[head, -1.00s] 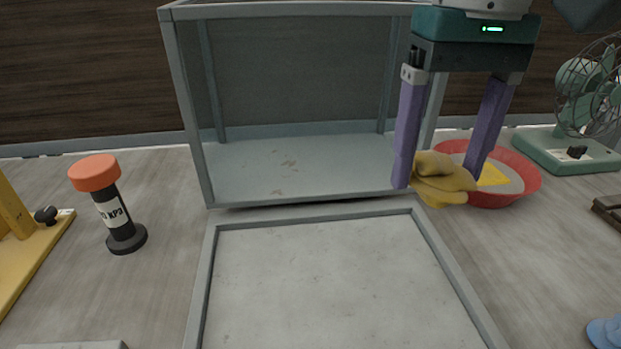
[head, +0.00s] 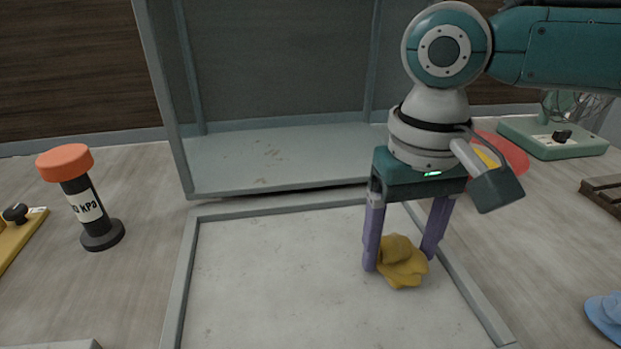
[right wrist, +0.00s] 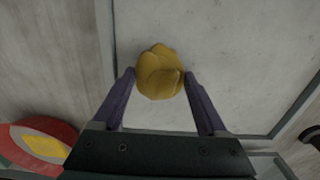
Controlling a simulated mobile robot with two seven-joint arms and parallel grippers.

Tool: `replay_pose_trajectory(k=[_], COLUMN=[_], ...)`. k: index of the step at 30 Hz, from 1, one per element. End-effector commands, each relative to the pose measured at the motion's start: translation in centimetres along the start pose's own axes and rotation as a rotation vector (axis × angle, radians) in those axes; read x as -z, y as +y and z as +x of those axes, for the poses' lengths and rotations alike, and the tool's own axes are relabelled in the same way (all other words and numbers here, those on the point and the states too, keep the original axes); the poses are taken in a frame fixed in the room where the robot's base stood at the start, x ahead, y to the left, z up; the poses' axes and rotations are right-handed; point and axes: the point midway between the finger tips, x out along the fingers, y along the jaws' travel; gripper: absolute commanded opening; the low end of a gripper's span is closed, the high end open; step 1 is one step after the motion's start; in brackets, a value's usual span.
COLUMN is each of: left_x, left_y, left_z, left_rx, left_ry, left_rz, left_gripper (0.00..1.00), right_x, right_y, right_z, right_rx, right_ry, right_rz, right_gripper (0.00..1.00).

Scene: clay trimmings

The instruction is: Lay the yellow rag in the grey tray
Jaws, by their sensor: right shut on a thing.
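The yellow rag (head: 402,270) is a crumpled mustard-coloured bundle between the two purple fingers of my right gripper (head: 400,258), which is shut on it. The right wrist view also shows the rag (right wrist: 160,72) at the fingertips. It is over the right part of a flat grey rimmed panel (head: 270,290) in front of the open cabinet. I cannot tell whether this panel is the grey tray or the cabinet's lowered door, nor whether the rag touches it. My left gripper is not in view.
The grey open cabinet (head: 270,165) stands behind. A red bowl (head: 513,152) with a yellow piece is partly hidden by my arm. A green fan (head: 555,140) is back right, a blue cloth (head: 607,315) front right, an orange-capped cylinder (head: 82,200) left. A pale edge (head: 65,345) shows bottom left.

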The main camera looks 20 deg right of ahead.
Motion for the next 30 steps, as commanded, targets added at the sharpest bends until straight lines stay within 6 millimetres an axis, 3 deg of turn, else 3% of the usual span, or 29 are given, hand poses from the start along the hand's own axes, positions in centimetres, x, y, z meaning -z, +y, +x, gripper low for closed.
replay_pose_trajectory(k=[5, 6, 12, 21, 30], left_x=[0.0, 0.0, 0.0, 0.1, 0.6], left_y=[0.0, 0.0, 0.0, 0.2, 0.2], left_z=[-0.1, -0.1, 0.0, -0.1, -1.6], left_rx=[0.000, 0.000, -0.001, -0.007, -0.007], left_ry=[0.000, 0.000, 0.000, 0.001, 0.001], left_rz=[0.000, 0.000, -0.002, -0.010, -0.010], left_gripper=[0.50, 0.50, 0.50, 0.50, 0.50], right_x=[0.0, 0.0, 0.0, 0.1, 0.1], right_y=[0.0, 0.0, 0.0, 0.0, -0.1], right_z=[0.2, 0.2, 0.2, -0.3, -6.4], right_rx=[0.000, 0.000, 0.000, 0.001, 0.003], right_ry=[-0.001, 0.000, 0.000, 0.002, 0.005], right_rz=[0.001, 0.001, 0.001, -0.001, 0.000], right_gripper=[0.31, 0.79, 1.00, 1.00, 1.00])
